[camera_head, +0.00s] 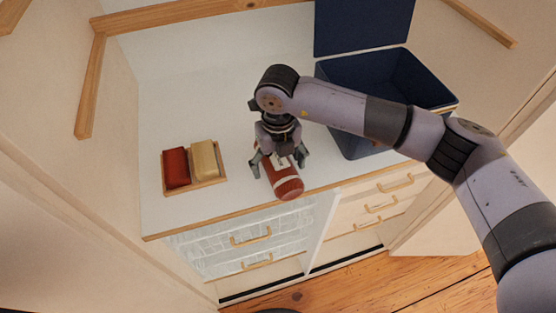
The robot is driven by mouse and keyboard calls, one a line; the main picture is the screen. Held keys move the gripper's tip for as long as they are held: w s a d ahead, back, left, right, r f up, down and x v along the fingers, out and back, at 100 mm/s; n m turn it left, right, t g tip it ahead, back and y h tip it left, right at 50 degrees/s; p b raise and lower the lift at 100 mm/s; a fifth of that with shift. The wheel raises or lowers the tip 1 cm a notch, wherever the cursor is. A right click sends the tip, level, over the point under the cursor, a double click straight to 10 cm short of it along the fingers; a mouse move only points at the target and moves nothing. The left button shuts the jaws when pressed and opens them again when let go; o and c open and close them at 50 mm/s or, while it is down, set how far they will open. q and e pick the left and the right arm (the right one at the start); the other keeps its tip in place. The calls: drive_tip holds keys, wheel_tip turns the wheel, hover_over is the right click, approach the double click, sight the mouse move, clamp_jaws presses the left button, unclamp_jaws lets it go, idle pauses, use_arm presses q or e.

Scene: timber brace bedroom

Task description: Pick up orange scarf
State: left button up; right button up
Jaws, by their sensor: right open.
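A rust-orange rolled bundle with a pale band (287,184), which looks like the orange scarf, lies on the white counter near its front edge. My right gripper (279,166) is over the bundle's back end from above, with its fingers spread on either side of it. The gripper hides the bundle's back end, and I cannot tell whether the fingers touch it. My left gripper is not in view.
A wooden tray (194,188) with a red folded item (175,167) and a cream one (205,158) sits left on the white counter (240,192). An open navy box (345,138) stands right, partly behind my right arm. Drawers with handles are below.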

drive_tip(key=c, duration=1.4)
drive_tip(key=shift+o, duration=0.2)
drive_tip(key=shift+r, duration=0.1)
